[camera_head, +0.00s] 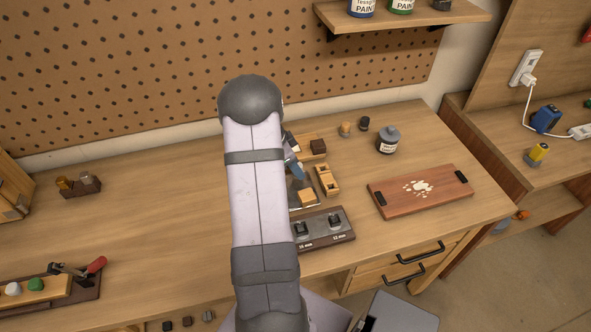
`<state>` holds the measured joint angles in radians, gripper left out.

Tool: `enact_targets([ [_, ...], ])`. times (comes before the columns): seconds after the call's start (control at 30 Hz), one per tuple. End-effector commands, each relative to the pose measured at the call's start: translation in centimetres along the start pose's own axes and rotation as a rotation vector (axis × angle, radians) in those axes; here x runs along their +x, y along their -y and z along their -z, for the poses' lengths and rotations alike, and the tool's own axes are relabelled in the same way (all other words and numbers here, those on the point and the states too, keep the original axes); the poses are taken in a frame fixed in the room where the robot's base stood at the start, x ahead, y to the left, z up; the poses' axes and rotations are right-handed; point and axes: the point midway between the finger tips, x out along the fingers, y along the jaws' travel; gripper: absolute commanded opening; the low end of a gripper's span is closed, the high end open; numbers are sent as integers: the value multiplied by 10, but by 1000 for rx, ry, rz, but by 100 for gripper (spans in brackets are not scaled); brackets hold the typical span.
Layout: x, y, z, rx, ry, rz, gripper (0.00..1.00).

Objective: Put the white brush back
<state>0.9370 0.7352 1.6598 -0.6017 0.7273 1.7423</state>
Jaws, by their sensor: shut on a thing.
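I cannot make out a white brush in the head view. My raised arm covers the middle of the bench. Only a small grey-blue part of my gripper (292,160) shows past the arm's right edge, low over the small wooden fixtures. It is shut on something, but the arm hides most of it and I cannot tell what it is.
Wooden blocks (327,180) and a dark two-post fixture (324,229) stand close right of my arm. A grey-lidded jar (388,140) and a reddish board with white pieces (420,190) lie further right. A red-handled clamp (80,269) is at left. The left bench is mostly clear.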

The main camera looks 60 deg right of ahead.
Motion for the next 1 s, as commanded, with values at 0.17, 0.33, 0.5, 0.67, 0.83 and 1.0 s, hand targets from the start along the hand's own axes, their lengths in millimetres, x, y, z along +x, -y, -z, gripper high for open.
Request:
enact_targets([
  [0.17, 15, 0, -6, -2, 1, 0, 7],
  [0.33, 17, 1, -7, 1, 0, 2, 7],
  [0.5, 18, 0, -8, 0, 0, 2, 7],
  [0.67, 20, 0, -9, 0, 0, 2, 28],
  [0.83, 19, 0, -8, 0, 0, 1, 44],
  [1.0, 19, 0, -8, 0, 0, 1, 44],
])
